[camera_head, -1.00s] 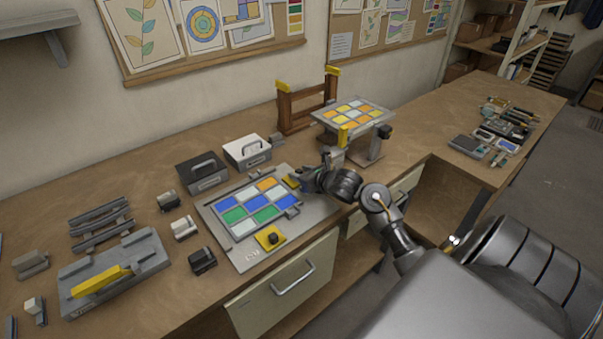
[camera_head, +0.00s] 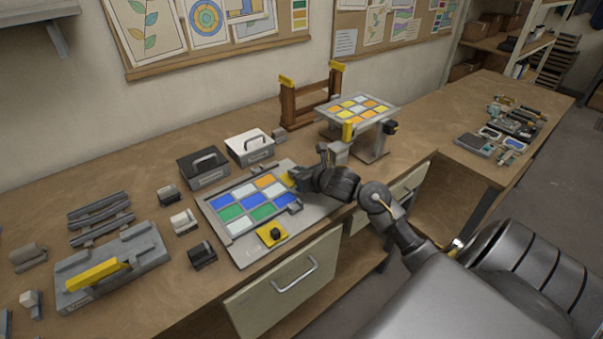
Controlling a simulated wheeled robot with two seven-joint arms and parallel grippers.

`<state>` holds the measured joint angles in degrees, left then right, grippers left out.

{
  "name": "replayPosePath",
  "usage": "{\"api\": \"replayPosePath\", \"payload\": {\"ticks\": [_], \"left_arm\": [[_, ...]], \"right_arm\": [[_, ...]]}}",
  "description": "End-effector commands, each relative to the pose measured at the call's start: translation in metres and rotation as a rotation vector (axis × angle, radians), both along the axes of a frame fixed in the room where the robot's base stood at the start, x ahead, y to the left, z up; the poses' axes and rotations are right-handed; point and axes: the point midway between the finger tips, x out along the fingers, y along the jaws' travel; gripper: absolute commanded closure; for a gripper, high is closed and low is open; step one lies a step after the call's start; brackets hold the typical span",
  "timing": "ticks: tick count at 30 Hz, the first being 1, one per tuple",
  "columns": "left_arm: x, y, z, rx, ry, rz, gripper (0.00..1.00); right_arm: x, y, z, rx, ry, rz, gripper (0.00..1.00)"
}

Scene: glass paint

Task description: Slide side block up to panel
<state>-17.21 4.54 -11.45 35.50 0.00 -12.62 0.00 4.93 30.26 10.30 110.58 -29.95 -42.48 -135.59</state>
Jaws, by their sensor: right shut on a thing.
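The glass panel (camera_head: 229,212), with blue, green, white and orange panes, lies on a grey board (camera_head: 308,216) on the workbench. My right gripper (camera_head: 294,177) is at the panel's right end, low over the board, and is shut on a small yellow block (camera_head: 288,179). The fingers hide most of this block, and I cannot tell whether it touches the panel edge. Another yellow block with a dark knob (camera_head: 275,234) sits on the board at the panel's near side. My left gripper is not in view.
A tilted colour panel on a stand (camera_head: 357,108) and a wooden rack (camera_head: 309,98) stand behind my right gripper. Black (camera_head: 203,168) and white (camera_head: 249,147) handled boxes stand behind the board. A grey fixture with a yellow handle (camera_head: 112,268) is at left.

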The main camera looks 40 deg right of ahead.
Motion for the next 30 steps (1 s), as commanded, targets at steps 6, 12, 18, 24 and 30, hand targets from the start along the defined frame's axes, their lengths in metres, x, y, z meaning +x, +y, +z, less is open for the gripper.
{"api": "replayPosePath", "payload": {"ticks": [6, 12, 18, 24, 30], "left_arm": [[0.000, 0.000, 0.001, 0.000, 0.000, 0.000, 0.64], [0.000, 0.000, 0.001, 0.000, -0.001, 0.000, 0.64], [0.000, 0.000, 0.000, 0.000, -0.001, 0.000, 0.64], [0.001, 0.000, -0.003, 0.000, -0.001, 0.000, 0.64], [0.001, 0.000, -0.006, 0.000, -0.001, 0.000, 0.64]], "right_arm": [[0.000, 0.002, -0.001, 0.001, 0.002, 0.005, 0.69], [-0.001, 0.000, -0.001, 0.001, 0.002, 0.002, 0.60], [-0.004, 0.000, 0.001, -0.001, 0.001, 0.001, 0.60], [-0.031, 0.001, 0.010, -0.006, 0.003, 0.005, 0.60], [-0.068, 0.002, 0.026, -0.006, 0.004, 0.004, 0.60]]}}
